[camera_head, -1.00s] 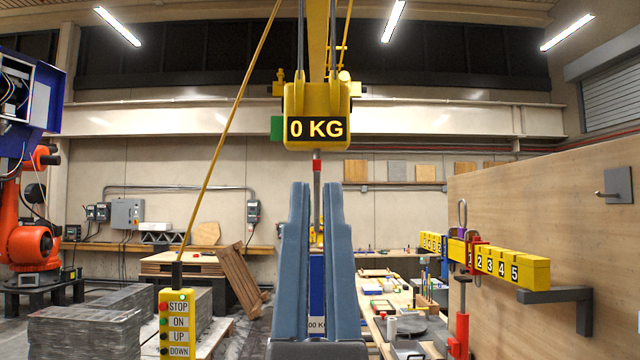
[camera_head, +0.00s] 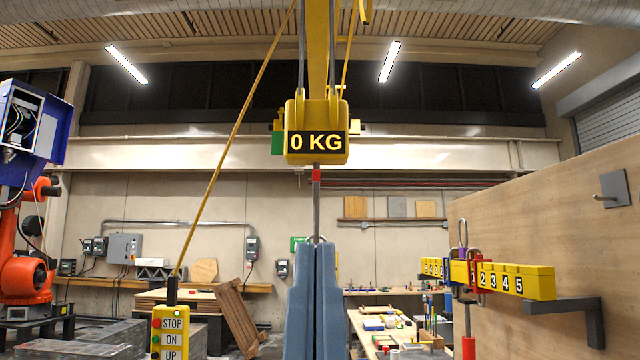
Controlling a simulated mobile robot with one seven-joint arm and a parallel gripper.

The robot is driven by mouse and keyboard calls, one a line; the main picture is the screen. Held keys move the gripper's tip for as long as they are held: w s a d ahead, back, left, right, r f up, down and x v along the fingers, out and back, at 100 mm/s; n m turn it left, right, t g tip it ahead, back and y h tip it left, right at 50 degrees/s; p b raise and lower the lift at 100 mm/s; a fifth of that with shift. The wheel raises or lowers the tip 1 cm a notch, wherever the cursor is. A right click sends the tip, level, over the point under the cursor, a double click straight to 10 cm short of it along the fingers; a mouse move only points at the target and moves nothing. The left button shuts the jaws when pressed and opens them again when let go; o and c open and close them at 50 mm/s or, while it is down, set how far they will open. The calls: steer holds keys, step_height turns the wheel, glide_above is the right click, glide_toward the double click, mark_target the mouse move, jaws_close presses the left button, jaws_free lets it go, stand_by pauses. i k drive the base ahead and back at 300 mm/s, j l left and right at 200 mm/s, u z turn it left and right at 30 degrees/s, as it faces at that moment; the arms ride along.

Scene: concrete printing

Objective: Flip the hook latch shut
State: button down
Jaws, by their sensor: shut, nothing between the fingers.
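A yellow hoist block (camera_head: 317,122) marked "0 KG" hangs at upper centre. Below it a grey shank (camera_head: 316,200) with a red band (camera_head: 316,175) runs down behind my fingers. The hook and its latch cannot be made out; my fingers cover the area below the shank. My gripper (camera_head: 317,244) has two blue-grey fingers pointing up, pressed together and empty. Their tips are in line with the lower shank; whether they touch anything cannot be told.
A yellow pendant control (camera_head: 170,335) hangs on a yellow cable at lower left. A wooden panel (camera_head: 570,220) stands on the right, with a numbered yellow bar (camera_head: 515,280) on a grey bracket. An orange robot arm (camera_head: 22,265) stands at far left.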

mark_target(316, 174)
steer(key=i+l, duration=0.25)
steer(key=i, duration=0.25)
steer(key=i+l, duration=0.2)
steer(key=i, duration=0.3)
steer(key=i+l, duration=0.25)
steer(key=i, duration=0.25)
steer(key=i+l+u, duration=0.1)
steer(key=i, duration=0.4)
steer(key=i+l, duration=0.65)
steer(key=i, duration=0.3)
